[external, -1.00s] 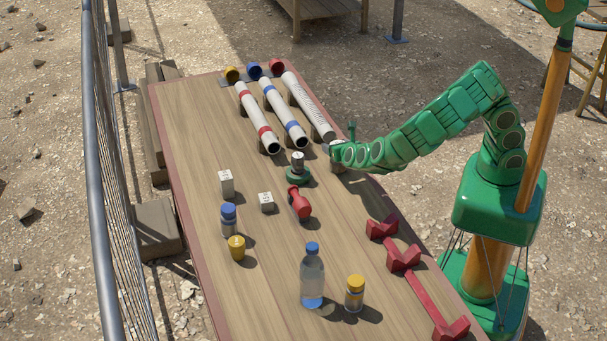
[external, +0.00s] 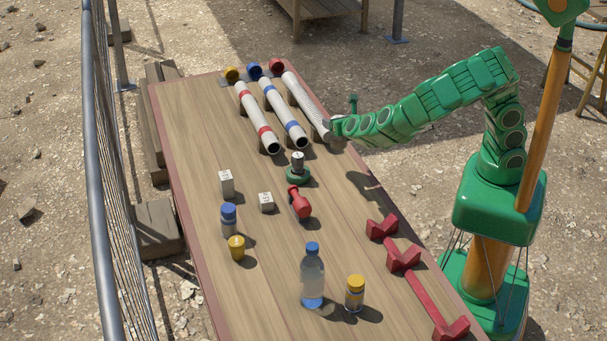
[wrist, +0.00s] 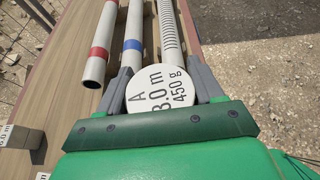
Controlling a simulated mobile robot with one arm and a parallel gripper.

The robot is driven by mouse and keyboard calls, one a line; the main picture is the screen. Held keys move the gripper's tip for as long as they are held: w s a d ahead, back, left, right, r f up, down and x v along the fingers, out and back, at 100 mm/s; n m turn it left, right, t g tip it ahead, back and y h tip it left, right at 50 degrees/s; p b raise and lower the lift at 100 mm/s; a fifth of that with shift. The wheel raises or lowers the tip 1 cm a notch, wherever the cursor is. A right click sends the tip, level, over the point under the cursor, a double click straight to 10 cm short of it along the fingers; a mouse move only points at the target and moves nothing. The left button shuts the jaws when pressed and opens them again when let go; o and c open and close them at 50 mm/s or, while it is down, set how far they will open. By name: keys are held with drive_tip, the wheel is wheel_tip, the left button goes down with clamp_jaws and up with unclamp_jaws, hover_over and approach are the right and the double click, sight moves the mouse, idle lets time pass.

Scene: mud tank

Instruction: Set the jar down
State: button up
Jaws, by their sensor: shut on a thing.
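My gripper (external: 333,131) is over the far right part of the table. In the wrist view its two grey fingers (wrist: 159,80) are shut on a round white-topped thing (wrist: 162,92), marked "A" and "450 g". Its body is mostly hidden below its top, so I cannot tell whether it is the jar. In the external view my gripper largely hides it. A blue-lidded jar (external: 228,221) stands at the table's left. A yellow-lidded jar (external: 354,294) stands near the front, beside a clear bottle (external: 312,278).
Red-banded (external: 256,119), blue-banded (external: 282,114) and ribbed (external: 304,103) tubes lie at the far end, close to my gripper. A green-based metal post (external: 297,170), a red dumbbell-shaped thing (external: 299,203) and a red rack (external: 403,259) stand nearer. Bare wood (external: 345,195) lies right of centre.

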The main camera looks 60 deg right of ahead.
drive_tip(key=shift+r, duration=0.8)
wheel_tip(320, 180, up, 4)
drive_tip(key=shift+f, duration=0.1)
drive_tip(key=s+a+n+t+y, duration=0.2)
drive_tip(key=s+a+n+y, duration=0.15)
drive_tip(key=a, duration=1.35)
drive_tip(key=s+a+n+t+y, duration=0.2)
drive_tip(key=s+a+n+y, duration=0.15)
drive_tip(key=a, duration=1.25)
drive_tip(key=shift+w+a+f, duration=0.1)
drive_tip(key=shift+a+f, duration=0.05)
drive_tip(key=shift+f, duration=3.6)
drive_tip(key=shift+w+a+f, duration=0.1)
drive_tip(key=shift+f, duration=3.6)
drive_tip(key=shift+f, duration=0.1)
drive_tip(key=o, duration=1.4)
